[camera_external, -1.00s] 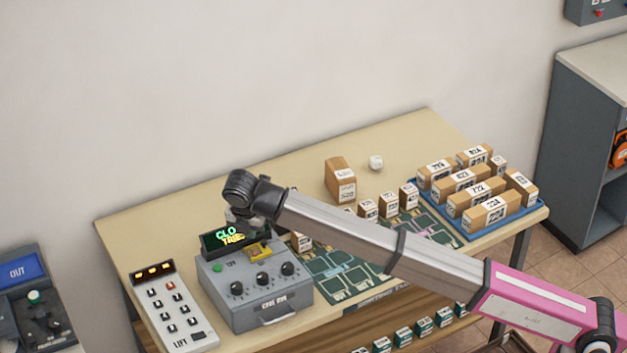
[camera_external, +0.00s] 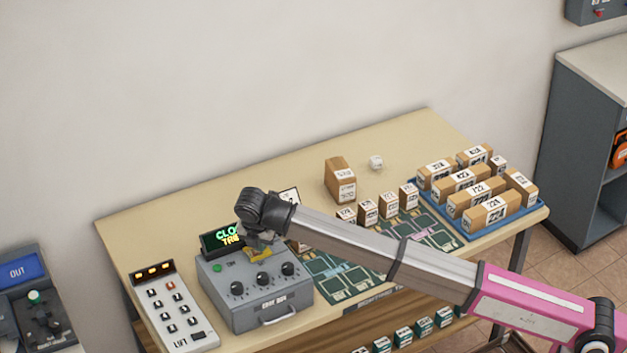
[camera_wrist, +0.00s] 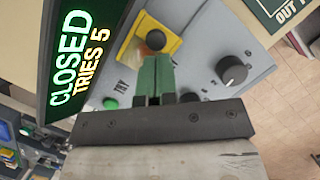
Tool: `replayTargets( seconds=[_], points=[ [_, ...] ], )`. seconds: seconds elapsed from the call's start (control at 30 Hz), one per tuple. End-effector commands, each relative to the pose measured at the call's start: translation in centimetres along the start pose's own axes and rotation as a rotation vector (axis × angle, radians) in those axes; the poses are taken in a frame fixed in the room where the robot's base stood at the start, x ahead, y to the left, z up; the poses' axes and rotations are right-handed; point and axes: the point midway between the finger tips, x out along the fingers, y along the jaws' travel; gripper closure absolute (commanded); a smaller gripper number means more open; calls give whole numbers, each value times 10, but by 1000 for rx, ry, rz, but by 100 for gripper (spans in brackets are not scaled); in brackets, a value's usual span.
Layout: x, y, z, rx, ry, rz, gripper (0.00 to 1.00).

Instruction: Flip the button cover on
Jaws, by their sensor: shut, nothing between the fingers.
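The yellow button cover (camera_external: 258,254) sits on top of the grey control box (camera_external: 262,301), just in front of the lit display (camera_external: 222,240). In the wrist view the yellow cover (camera_wrist: 131,42) has a dark round knob (camera_wrist: 155,40) at its middle or edge. My gripper (camera_external: 255,236) is over the box at the cover. In the wrist view its green fingertips (camera_wrist: 156,72) are together, with nothing between them, close beside the dark knob. I cannot tell whether they touch the cover. The display (camera_wrist: 82,55) reads CLOSED, TRIES 5.
The box has several black dials (camera_external: 263,279) and a green button (camera_external: 217,268). A white keypad panel (camera_external: 171,314) stands to the left. Small parcels (camera_external: 368,211) and a blue tray (camera_external: 500,222) of boxes are to the right. The table's back left is clear.

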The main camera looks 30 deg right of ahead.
Motion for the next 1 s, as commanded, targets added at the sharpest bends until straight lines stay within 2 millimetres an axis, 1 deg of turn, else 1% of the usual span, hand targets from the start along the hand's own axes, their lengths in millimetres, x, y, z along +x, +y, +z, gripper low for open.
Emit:
replayTargets(
  seconds=[0.33, 0.47, 0.6, 0.67, 1.0],
  points=[
    [1, -2, 2, 0, 0, 0, 100],
    [4, -16, 14, 2, 0, 0, 100],
    [9, -35, 32, 2, 0, 0, 100],
    [10, -39, 37, 1, 0, 0, 100],
    [10, -38, 37, 0, 0, 0, 100]
  ],
)
